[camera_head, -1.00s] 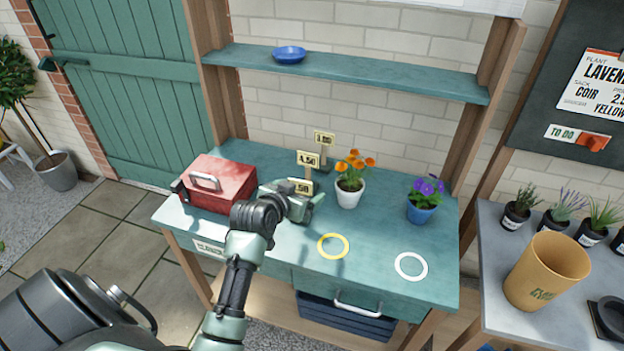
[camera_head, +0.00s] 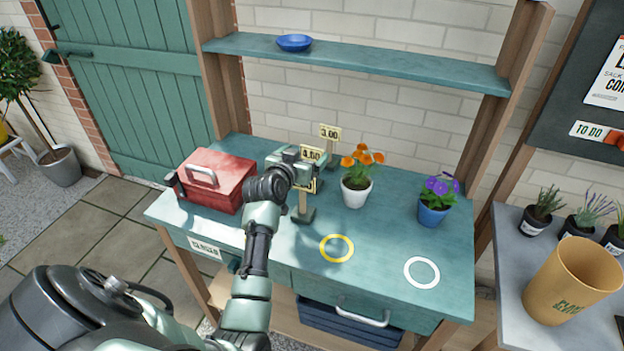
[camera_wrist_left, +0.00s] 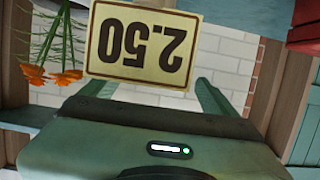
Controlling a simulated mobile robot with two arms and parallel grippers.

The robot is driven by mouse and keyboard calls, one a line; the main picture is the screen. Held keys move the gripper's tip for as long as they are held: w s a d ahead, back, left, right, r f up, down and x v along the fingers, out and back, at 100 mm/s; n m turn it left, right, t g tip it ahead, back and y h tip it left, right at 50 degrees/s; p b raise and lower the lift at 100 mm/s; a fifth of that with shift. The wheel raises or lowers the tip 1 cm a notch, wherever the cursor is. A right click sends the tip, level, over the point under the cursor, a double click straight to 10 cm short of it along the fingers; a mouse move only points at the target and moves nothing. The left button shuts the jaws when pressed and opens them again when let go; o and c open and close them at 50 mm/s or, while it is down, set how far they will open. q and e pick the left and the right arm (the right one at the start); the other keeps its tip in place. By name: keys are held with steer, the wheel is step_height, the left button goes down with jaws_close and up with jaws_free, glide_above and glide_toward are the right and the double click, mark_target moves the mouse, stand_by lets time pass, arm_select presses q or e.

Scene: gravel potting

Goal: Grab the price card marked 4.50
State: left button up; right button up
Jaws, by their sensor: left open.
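The price card marked 4.50 (camera_head: 312,153) stands upright on the potting bench, in the middle of a group of cards. In front of it stands another card on a dark stand (camera_head: 302,214), mostly hidden by my left gripper (camera_head: 305,170). The left wrist view shows a card marked 2.50 (camera_wrist_left: 140,45), upside down and close up, in line with the gap between the open fingers (camera_wrist_left: 150,90). Whether the fingers reach around it I cannot tell. No card is gripped. My right gripper is not in view.
A third card marked 3.00 (camera_head: 330,132) stands behind. A red toolbox (camera_head: 216,182) is left of the cards; an orange-flowered white pot (camera_head: 356,190) and a purple-flowered blue pot (camera_head: 433,208) are to the right.

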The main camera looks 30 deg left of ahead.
mark_target(311, 149)
arm_select(q)
steer(key=shift+p+x, duration=0.65)
steer(key=shift+x, duration=1.95)
steer(key=shift+d, duration=0.1)
steer(key=shift+c, duration=0.2)
steer(key=shift+r, duration=0.1)
jaws_close()
